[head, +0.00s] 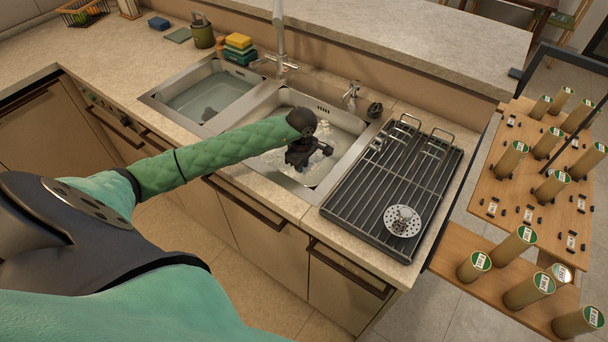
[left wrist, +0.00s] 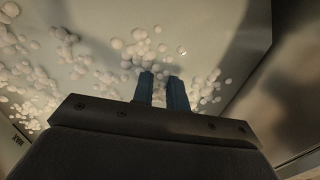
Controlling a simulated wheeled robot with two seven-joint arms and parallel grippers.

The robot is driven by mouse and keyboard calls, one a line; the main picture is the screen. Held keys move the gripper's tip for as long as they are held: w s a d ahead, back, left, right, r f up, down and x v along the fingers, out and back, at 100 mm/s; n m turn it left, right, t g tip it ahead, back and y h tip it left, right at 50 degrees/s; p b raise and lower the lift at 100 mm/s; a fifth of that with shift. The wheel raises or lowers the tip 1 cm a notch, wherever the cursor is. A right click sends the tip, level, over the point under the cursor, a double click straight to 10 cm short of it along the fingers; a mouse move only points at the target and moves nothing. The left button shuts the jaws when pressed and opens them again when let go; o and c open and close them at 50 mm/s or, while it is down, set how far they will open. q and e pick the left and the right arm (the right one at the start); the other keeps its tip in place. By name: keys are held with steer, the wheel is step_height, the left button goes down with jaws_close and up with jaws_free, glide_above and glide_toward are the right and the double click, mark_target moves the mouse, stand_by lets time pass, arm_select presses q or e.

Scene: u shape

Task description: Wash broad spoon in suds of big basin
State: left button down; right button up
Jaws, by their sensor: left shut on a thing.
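The big basin (head: 345,122) is the right-hand sink, with water and patches of white suds (head: 265,162) in it. My left gripper (head: 322,150) is down inside this basin, over the suds. In the left wrist view its two blue fingers (left wrist: 162,92) point at the foamy surface, with several white bubbles (left wrist: 140,42) around the tips. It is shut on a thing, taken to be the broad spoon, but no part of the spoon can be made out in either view. My right gripper is not in view.
A second basin (head: 205,95) with water lies to the left. A faucet (head: 279,50) stands behind. A drying rack (head: 365,185) with a perforated metal disc (head: 403,220) is on the right.

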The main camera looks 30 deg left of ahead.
arm_select(q)
steer(key=shift+r, duration=0.25)
stand_by(0.7)
steer(key=shift+b, duration=0.4)
steer(key=shift+f+b, duration=0.35)
steer(key=shift+b, duration=0.15)
steer(key=shift+r, duration=0.35)
steer(key=shift+f+b, duration=0.1)
steer(key=shift+b, duration=0.25)
steer(key=shift+f+b, duration=0.25)
steer(key=shift+b, duration=0.25)
steer(key=shift+r, duration=0.35)
